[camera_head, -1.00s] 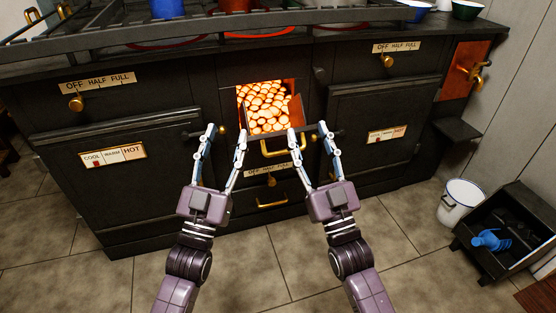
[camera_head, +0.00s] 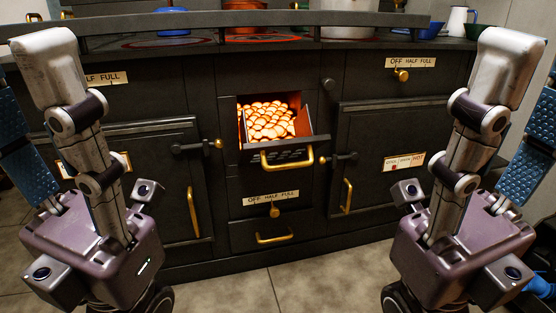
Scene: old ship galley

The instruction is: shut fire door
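The fire door (camera_head: 312,146) is a dark panel with a brass handle (camera_head: 287,160) in the middle of the black stove. It stands open, tilted outward at the top. Glowing orange coals (camera_head: 268,120) show behind and above it. My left gripper (camera_head: 24,68) is large at the left edge, close to the camera, fingers pointing up. My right gripper (camera_head: 532,72) is likewise at the right edge. Both look open and empty, well apart from the fire door. The outer finger of each is partly cut off by the picture edge.
Oven doors with brass handles (camera_head: 193,212) (camera_head: 347,196) flank the fire door. A brass knob (camera_head: 275,212) and a lower drawer handle (camera_head: 273,238) lie below it. A rail (camera_head: 250,18) and pots top the stove. The space before the fire door is clear.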

